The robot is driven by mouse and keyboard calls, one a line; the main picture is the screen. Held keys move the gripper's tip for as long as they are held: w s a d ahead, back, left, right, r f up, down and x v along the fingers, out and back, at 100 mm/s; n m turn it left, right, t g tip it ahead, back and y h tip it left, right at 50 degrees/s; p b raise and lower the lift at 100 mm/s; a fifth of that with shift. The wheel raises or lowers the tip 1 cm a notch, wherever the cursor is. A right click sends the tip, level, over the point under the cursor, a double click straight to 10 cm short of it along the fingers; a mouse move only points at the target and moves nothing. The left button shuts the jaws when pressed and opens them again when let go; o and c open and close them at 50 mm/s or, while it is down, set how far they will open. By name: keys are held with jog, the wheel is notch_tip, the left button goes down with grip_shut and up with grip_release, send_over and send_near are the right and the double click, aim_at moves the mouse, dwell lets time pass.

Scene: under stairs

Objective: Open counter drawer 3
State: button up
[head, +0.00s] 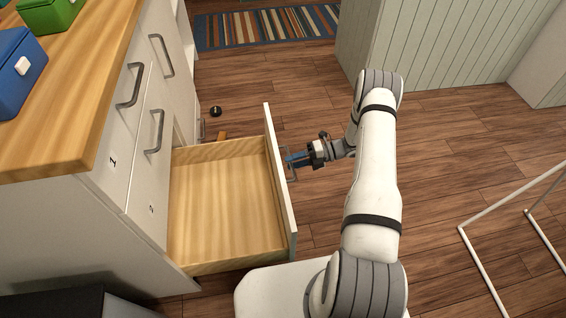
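The open drawer (225,210) is the lowest one in the wooden-topped counter (75,95). It is pulled far out, and its bare wooden inside looks empty. Its front panel (281,190) faces right, so any number on it is hidden. Drawers marked 1 (117,135) and 2 (148,180) sit above it and are shut. My gripper (297,160) is at the outer side of the open drawer's front, by its grey handle (291,172). The fingers are small and overlap the handle, so I cannot tell whether they are shut on it.
A blue box (12,75) and green boxes (48,14) stand on the counter top. A small dark round thing (215,111) lies on the floor behind the drawer. A striped rug (265,25) is at the back. A white frame (490,240) stands at right. The floor between is clear.

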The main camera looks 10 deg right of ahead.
jog(key=v, duration=0.8)
jog(key=shift+p, duration=0.45)
jog(key=shift+w+a, duration=0.1)
jog(key=s+a+r+n+g+h+p, duration=0.15)
jog(key=r+n+h+p, duration=0.35)
jog(key=r, duration=0.7)
jog(key=s+a+r+n+g+p, duration=0.1)
jog(key=s+a+r+n+p, duration=0.15)
jog(key=r+n, duration=0.6)
jog(key=s+a+r+n+g+h+p, duration=0.1)
jog(key=s+a+r+n+h+p, duration=0.2)
jog(key=r, duration=1.2)
jog(key=s+r+n+t+h+p, duration=0.3)
jog(key=s+r+n+p, duration=0.3)
jog(key=s+r+n, duration=0.3)
jog(key=s+r+n+t+h+p, duration=0.3)
jog(key=s+r+n, duration=0.6)
jog(key=r, duration=0.5)
jog(key=a+n+h+p, duration=0.1)
jog(key=p, duration=0.1)
jog(key=shift+r+h+p, duration=0.25)
jog(key=shift+h+p, duration=0.05)
jog(key=shift+p, duration=0.1)
jog(key=shift+s, duration=0.15)
